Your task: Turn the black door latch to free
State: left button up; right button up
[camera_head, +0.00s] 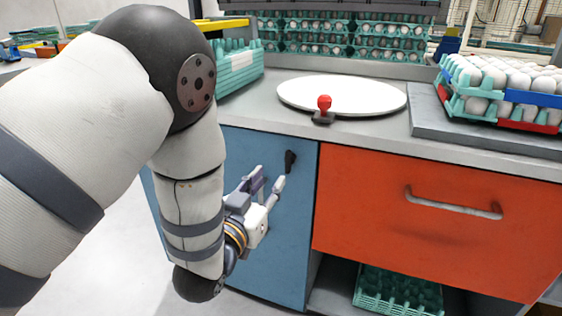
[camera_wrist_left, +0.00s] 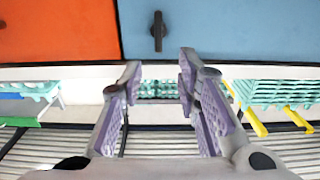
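The black door latch (camera_head: 290,161) is on the upper right part of the blue door (camera_head: 262,260), below the counter edge. It looks roughly upright. In the left wrist view the latch (camera_wrist_left: 158,31) stands vertical on the blue panel (camera_wrist_left: 230,30), close to the orange panel. My left gripper (camera_head: 268,182) is in front of the blue door, just left of and below the latch in the head view. In the left wrist view its two fingers (camera_wrist_left: 160,75) are spread with nothing between them, and the latch shows beyond the gap, apart from them. My right gripper is not in view.
An orange drawer (camera_head: 430,215) with a bar handle (camera_head: 453,205) is right of the blue door. On the counter (camera_head: 270,108) are a white disc (camera_head: 350,88), a red-knobbed piece (camera_head: 324,104) and stacked egg trays (camera_head: 492,105). Green trays (camera_head: 398,292) lie below the drawer.

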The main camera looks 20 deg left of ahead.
aim_at(287, 158)
pick_arm(q)
jog(key=w, duration=0.7)
jog(key=w+b, duration=0.1)
jog(key=w, duration=0.2)
jog(key=shift+w+d, duration=0.15)
jog(key=shift+d, duration=0.15)
grip_shut()
